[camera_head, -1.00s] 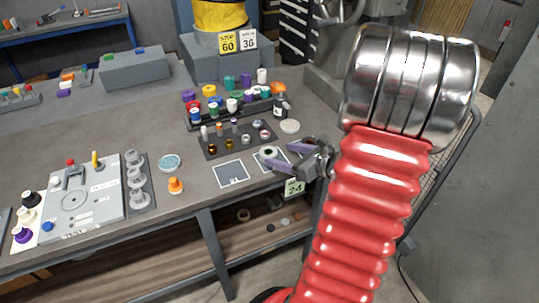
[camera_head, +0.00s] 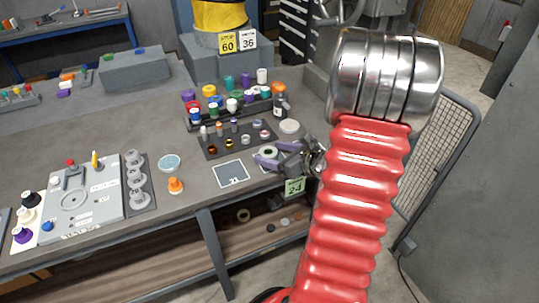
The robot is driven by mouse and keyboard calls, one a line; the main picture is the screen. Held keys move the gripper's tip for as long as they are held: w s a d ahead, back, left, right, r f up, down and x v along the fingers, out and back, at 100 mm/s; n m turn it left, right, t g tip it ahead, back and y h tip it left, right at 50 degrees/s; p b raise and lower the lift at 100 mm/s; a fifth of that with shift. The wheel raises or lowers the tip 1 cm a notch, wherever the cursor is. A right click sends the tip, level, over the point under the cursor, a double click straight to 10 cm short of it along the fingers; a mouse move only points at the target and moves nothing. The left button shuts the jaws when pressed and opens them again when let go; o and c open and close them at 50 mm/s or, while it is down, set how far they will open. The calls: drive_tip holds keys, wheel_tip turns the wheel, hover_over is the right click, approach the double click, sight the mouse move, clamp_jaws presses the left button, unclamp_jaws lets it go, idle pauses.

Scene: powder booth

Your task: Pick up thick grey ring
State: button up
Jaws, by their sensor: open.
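A thick grey ring (camera_head: 267,151) with a dark hole lies on the bench near its front edge, at the right end of the work surface. It lies at a white-bordered dark card that is now mostly covered. My gripper (camera_head: 260,157) has purple fingers and reaches in from the right. Its jaws are open, with the ring at or between the fingertips. The fingers hide part of the ring. Whether they touch it is too small to tell.
A dark tray (camera_head: 213,151) with several small rings and bottles lies just behind and left. A pale round disc (camera_head: 289,127) and a dark bottle (camera_head: 280,104) stand behind the gripper. Another card (camera_head: 230,174) lies to the left. A green 24 tag (camera_head: 294,187) hangs at the bench front.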

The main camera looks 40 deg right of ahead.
sight(273, 154)
drive_tip(key=c, duration=1.3)
drive_tip(key=shift+r, duration=0.1)
drive_tip(key=shift+r, duration=4.95)
